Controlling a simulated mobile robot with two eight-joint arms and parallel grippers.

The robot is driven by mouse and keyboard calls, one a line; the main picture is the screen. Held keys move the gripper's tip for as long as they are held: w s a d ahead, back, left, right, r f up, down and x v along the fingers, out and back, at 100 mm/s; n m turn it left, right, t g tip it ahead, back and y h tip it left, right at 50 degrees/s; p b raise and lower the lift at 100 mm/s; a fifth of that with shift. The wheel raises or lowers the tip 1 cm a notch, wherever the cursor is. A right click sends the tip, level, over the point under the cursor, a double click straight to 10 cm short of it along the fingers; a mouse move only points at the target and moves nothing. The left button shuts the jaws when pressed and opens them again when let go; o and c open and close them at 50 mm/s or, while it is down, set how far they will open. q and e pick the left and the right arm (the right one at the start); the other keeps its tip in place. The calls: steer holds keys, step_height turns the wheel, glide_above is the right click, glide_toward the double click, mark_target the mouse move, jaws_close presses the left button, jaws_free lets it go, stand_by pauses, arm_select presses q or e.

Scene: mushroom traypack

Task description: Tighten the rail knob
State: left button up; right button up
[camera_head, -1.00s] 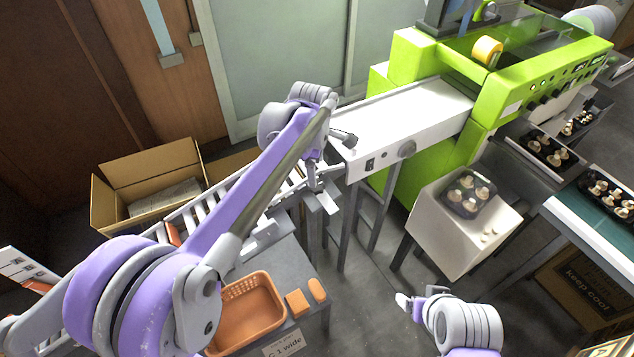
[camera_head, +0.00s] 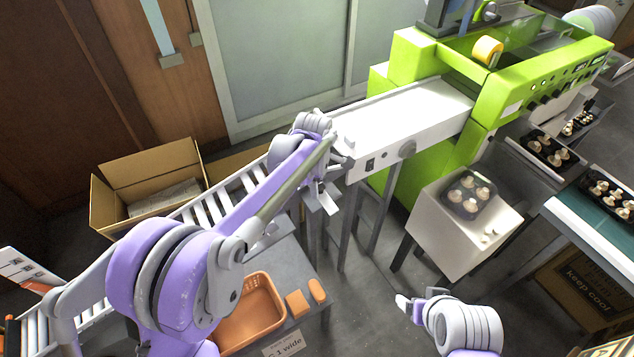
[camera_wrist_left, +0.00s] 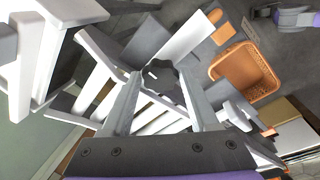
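A dark lobed knob (camera_wrist_left: 160,78), which I take for the rail knob, shows in the left wrist view beside pale rails. My left gripper (camera_wrist_left: 160,92) is open, with one finger on either side of the knob's near edge; I cannot tell whether they touch it. In the head view my left gripper (camera_head: 340,158) is at the near end of the white conveyor, and the arm and hand hide the knob. My right gripper (camera_head: 408,302) is low in the head view, away from the rails, and its finger opening is unclear.
The roller conveyor (camera_head: 215,208) runs under my left arm. The white conveyor (camera_head: 385,118) has a round grey dial (camera_head: 407,149) on its side and leads into a green machine (camera_head: 408,62). An orange basket (camera_head: 277,294) sits on a grey table. Open floor lies between the stands.

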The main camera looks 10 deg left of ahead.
arm_select(q)
jaws_close()
steer(key=shift+m, duration=0.3)
steer(key=m+t+b, duration=0.1)
steer(key=m, duration=0.4)
steer(key=shift+s+a+f, duration=0.1)
steer(key=shift+s, duration=0.05)
steer(key=m+h+b, duration=0.1)
steer(key=m, duration=0.4)
steer(key=shift+a+m+t, duration=0.1)
steer(key=shift+m+t, duration=0.3)
steer(key=m+h, duration=0.1)
steer(key=m, duration=0.4)
steer(key=shift+a+b, duration=0.1)
steer(key=shift+b, duration=0.2)
steer(key=m+h, duration=0.1)
steer(key=m, duration=0.5)
steer(key=shift+a, duration=0.1)
steer(key=shift+m, duration=0.4)
steer(key=shift+o, duration=2.3)
jaws_free()
